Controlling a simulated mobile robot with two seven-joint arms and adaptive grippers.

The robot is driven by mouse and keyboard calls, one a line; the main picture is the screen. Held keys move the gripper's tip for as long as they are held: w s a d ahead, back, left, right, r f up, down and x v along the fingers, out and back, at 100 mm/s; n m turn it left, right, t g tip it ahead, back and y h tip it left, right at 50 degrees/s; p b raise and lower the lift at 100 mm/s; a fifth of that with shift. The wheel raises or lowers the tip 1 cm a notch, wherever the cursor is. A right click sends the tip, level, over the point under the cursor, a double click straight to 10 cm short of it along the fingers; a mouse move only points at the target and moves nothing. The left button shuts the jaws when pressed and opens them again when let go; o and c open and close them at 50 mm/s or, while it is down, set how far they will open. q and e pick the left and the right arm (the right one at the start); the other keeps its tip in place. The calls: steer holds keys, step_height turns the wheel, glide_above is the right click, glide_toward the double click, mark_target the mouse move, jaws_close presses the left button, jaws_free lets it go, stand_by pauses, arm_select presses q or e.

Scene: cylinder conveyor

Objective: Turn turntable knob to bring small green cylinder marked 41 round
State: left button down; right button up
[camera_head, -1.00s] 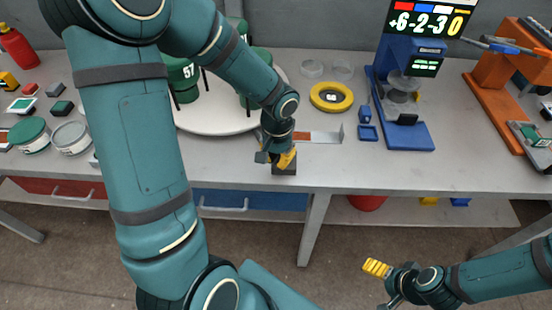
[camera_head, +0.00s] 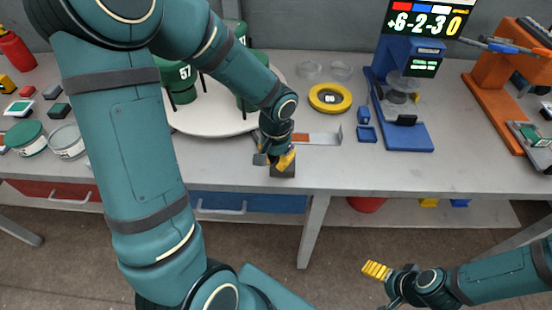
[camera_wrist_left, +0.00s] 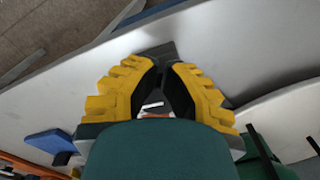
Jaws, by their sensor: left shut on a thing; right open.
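The white turntable (camera_head: 215,126) stands at the back left of the bench, partly hidden by my left arm. Several green cylinders stand on it; the nearest readable one (camera_head: 180,78) has a number that looks like 57 or 67. I cannot make out a cylinder marked 41. My left gripper (camera_head: 286,158) is shut on the dark turntable knob (camera_head: 284,171) at the bench front. In the left wrist view, the yellow-and-black fingers (camera_wrist_left: 163,95) close around the dark knob with a white mark. My right gripper (camera_head: 377,270) is open and empty, low in front of the bench.
A yellow ring (camera_head: 331,97) and a blue stand (camera_head: 405,120) with a display stand to the right. An orange stand (camera_head: 492,105) is farther right. Tubs and small blocks (camera_head: 60,111) lie at left. The bench front right of the knob is clear.

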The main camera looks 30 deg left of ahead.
arm_select(q)
step_height(320, 180, up, 6)
steer(key=p, duration=0.4)
steer(key=shift+s+a+f, duration=0.1)
steer(key=shift+s+f, duration=0.05)
arm_select(e)
step_height(320, 180, up, 5)
steer(key=shift+f, duration=0.2)
arm_select(q)
steer(key=c, duration=1.7)
jaws_free()
jaws_close()
